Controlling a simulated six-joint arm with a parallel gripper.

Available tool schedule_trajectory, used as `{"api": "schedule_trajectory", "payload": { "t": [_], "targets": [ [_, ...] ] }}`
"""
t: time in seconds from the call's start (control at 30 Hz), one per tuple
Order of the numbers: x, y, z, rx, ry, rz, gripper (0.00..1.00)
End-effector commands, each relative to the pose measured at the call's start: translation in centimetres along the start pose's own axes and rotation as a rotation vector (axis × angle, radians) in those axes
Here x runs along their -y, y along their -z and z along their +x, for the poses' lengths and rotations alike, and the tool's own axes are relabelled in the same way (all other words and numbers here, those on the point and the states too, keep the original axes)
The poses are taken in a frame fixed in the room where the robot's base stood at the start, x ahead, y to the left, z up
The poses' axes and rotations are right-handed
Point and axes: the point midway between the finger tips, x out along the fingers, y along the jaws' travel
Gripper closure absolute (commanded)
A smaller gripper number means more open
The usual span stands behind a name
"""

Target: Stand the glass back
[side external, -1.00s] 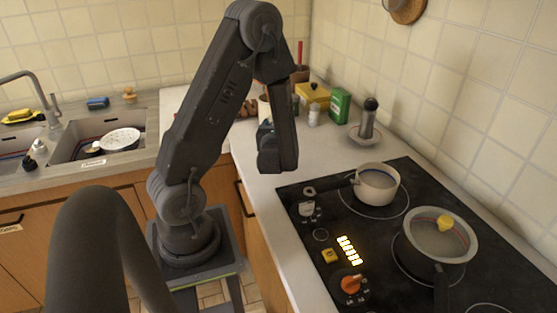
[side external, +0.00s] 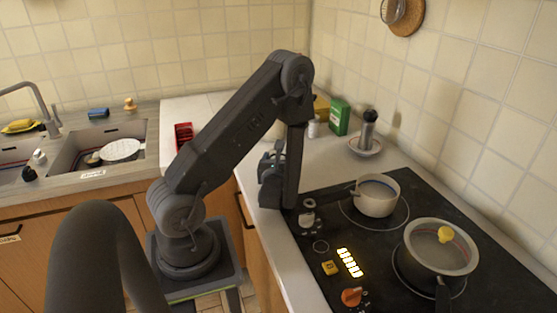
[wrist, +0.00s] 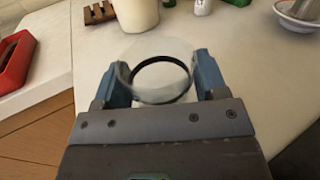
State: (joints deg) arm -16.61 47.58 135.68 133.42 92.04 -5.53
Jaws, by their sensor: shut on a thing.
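The glass (wrist: 161,52) is clear, with a dark ring round one end, and sits in the middle of the wrist view. My gripper (wrist: 161,70) is shut on it, with one blue finger on each side. I look roughly along the glass, and cannot tell which end faces me. Below it shows the pale countertop (wrist: 232,62); I cannot tell whether the glass touches it. In the side view my gripper (side external: 271,168) is low over the counter edge, left of the stove, and the glass is not clear there.
A red holder (side external: 184,135) lies on the counter at the left. A cream container (wrist: 136,14) and a wooden rack (wrist: 99,12) stand beyond the glass. A green box (side external: 339,117) is at the back. The black stove (side external: 400,225) bears two pots at the right. Pale counter around the glass is clear.

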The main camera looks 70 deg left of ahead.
Motion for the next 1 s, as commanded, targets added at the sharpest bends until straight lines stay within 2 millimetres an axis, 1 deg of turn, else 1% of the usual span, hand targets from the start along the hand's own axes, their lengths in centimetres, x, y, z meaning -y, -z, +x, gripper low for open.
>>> {"api": "schedule_trajectory", "payload": {
  "t": [0.13,0.17,0.4,0.63,0.77,0.87,1.0],
  "targets": [
    [0.0,0.3,0.0,0.000,0.000,0.001,0.70],
    [0.0,0.4,0.0,-0.001,0.000,0.001,0.32],
    [0.0,0.3,0.0,-0.001,0.000,0.001,0.09],
    [0.0,0.3,0.0,-0.001,0.000,0.001,0.08],
    [0.0,-0.1,-0.2,-0.001,0.001,0.001,0.08],
    [0.1,0.1,-1.6,-0.004,0.004,0.003,0.08],
    [0.2,0.1,-4.6,-0.006,0.008,0.005,0.08]
  ]
}}
